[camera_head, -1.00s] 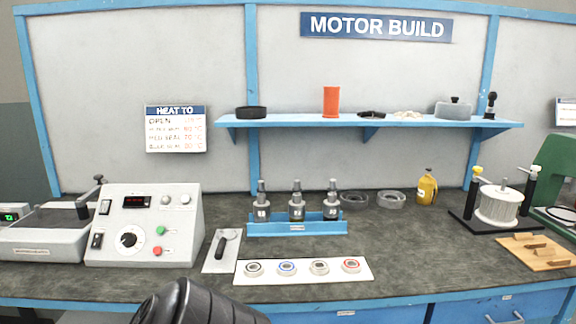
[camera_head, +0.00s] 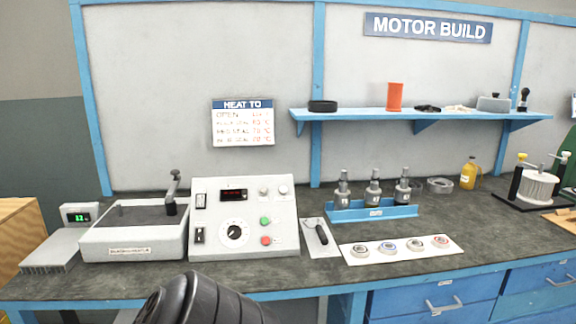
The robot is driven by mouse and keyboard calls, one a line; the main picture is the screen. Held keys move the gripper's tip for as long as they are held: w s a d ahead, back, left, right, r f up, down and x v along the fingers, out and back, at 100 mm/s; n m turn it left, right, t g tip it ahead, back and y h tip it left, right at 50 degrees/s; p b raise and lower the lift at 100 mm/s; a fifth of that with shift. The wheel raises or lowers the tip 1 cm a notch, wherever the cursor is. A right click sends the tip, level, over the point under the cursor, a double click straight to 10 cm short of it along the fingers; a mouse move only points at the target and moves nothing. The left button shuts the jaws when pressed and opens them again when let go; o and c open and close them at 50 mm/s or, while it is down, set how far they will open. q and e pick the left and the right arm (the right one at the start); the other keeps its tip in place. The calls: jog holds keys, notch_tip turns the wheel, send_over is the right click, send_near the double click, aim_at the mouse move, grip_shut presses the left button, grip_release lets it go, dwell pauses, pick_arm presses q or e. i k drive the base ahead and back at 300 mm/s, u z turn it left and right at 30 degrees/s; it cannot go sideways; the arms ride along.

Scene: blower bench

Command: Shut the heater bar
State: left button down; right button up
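The heater (camera_head: 133,240) is a grey box with a dark top on the left of the bench. A bar with a dark knob (camera_head: 172,192) stands up at its right rear corner, tilted up rather than lying flat. I take this to be the heater bar. A control box (camera_head: 244,225) with a red display, a dial, and green and red buttons stands just right of the heater. Neither gripper shows in the head view. A dark ribbed part of my own arm is at the bottom, in front of the bench.
A small green-lit display (camera_head: 80,217) and a grey finned block (camera_head: 52,250) are left of the heater. A shelf (camera_head: 420,114) hangs behind.

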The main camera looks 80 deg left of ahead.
aim_at(170, 197)
jog(key=k, duration=1.3)
jog(key=u, duration=0.2)
